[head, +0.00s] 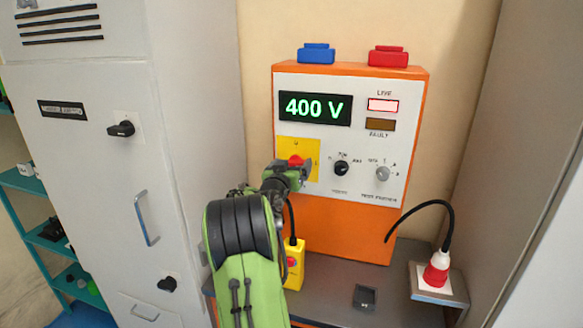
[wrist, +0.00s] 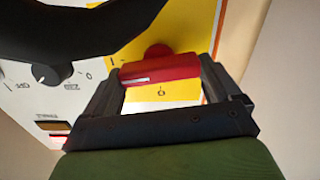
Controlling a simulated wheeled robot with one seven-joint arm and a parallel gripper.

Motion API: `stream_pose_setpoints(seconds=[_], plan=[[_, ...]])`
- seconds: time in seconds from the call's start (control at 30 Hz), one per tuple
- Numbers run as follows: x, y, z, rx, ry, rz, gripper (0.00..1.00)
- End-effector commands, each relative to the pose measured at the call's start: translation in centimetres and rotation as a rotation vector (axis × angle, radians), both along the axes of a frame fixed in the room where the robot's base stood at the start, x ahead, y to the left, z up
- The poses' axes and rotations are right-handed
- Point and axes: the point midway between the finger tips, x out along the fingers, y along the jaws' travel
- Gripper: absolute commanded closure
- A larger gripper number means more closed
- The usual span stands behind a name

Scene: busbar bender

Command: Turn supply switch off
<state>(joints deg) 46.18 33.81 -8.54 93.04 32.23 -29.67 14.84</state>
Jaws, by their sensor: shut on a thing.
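The supply switch is a red handle (wrist: 175,70) on a yellow plate (wrist: 125,45). In the wrist view it lies crosswise between my two fingers, with a white mark near its left end. An "O" mark shows on the plate just below the handle. In the head view the red handle (head: 296,159) shows just above my gripper (head: 291,173), in front of the yellow plate (head: 313,146) on the orange and white test unit. My gripper (wrist: 160,78) is shut on the handle by its two ends. The display (head: 315,108) reads 400 V and the LIVE lamp (head: 383,105) is lit pale red.
Right of the switch are a black knob (head: 341,168) and a grey knob (head: 383,174). A yellow box (head: 294,266) with a cable stands below the arm. A red plug (head: 437,268) is at right. A grey cabinet (head: 85,190) flanks the left.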

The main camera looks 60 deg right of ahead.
Motion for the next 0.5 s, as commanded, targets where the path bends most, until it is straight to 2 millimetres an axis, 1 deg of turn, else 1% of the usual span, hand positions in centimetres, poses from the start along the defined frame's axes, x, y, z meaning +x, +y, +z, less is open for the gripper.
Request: stream_pose_setpoints(seconds=[0.5], plan=[[0.32,0.06,0.13,-0.08,0.462,0.0,0.4]])
